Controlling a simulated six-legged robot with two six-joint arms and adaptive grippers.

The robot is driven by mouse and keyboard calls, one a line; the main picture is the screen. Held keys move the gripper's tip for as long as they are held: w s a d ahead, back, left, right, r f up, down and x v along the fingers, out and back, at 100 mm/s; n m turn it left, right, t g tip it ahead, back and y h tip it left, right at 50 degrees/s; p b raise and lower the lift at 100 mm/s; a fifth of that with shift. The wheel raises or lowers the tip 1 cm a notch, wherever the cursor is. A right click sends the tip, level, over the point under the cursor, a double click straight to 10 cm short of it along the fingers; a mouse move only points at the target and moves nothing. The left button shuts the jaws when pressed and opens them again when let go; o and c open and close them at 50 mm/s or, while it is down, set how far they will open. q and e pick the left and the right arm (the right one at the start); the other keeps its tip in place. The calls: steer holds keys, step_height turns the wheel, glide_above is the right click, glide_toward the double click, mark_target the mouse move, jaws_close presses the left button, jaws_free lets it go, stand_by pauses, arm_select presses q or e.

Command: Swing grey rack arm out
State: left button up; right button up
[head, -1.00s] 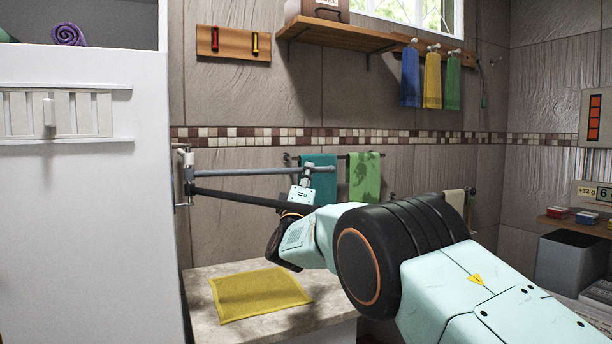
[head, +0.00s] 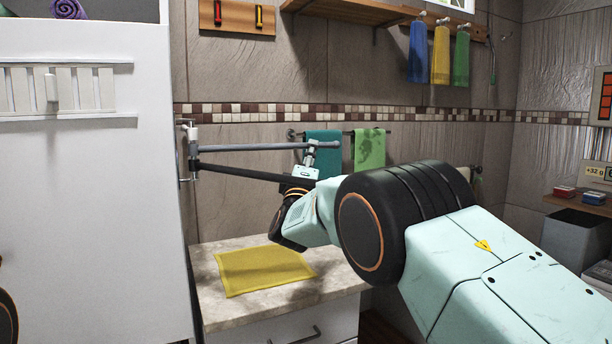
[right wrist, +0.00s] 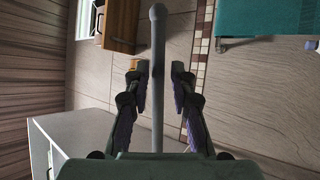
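The grey rack arm (head: 255,147) is the upper bar on a wall bracket (head: 192,150) beside the white cabinet. It points right, across the front of the wall. A black rack arm (head: 245,173) hangs just below it. My right gripper (head: 313,150) is at the grey arm's outer part, a little short of its tip. In the right wrist view the grey bar (right wrist: 158,60) runs between the two fingers (right wrist: 158,78), with a gap visible on each side. The gripper is open around it. My left gripper is not in view.
A rail behind holds a teal towel (head: 322,165) and a green towel (head: 369,149). A yellow cloth (head: 262,268) lies on the counter (head: 215,312) below. The tall white cabinet (head: 90,220) stands close left of the bracket. A wooden shelf (head: 350,13) is above.

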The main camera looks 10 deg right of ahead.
steer(key=v, duration=1.1)
steer(key=shift+w, duration=0.1)
steer(key=s+d+f+g+y, duration=0.2)
steer(key=f, duration=0.8)
steer(key=s+d+f+m+g+y, duration=0.1)
steer(key=s+d+f+g+y, duration=0.15)
steer(key=f, duration=0.75)
steer(key=s+d+f+g+y, duration=0.1)
steer(key=s+f+g+y, duration=0.15)
steer(key=f, duration=0.65)
steer(key=s+d+f+m+g+y, duration=0.1)
steer(key=s+f+m+g, duration=0.15)
steer(key=s+f, duration=0.55)
steer(key=s+d+f+m+g, duration=0.1)
steer(key=s+f+g, duration=0.2)
steer(key=s+f, duration=0.45)
steer(key=s+f+m+g+y, duration=0.1)
steer(key=s+f+m+g, duration=0.1)
steer(key=s, duration=0.8)
steer(key=s+a+f+m+g+y, duration=0.1)
steer(key=s+g, duration=0.3)
steer(key=s, duration=0.6)
steer(key=s+f+m+g, duration=0.3)
steer(key=s, duration=0.7)
steer(key=shift+s+a+y, duration=0.25)
steer(key=shift+a+y, duration=0.05)
steer(key=shift+y, duration=0.1)
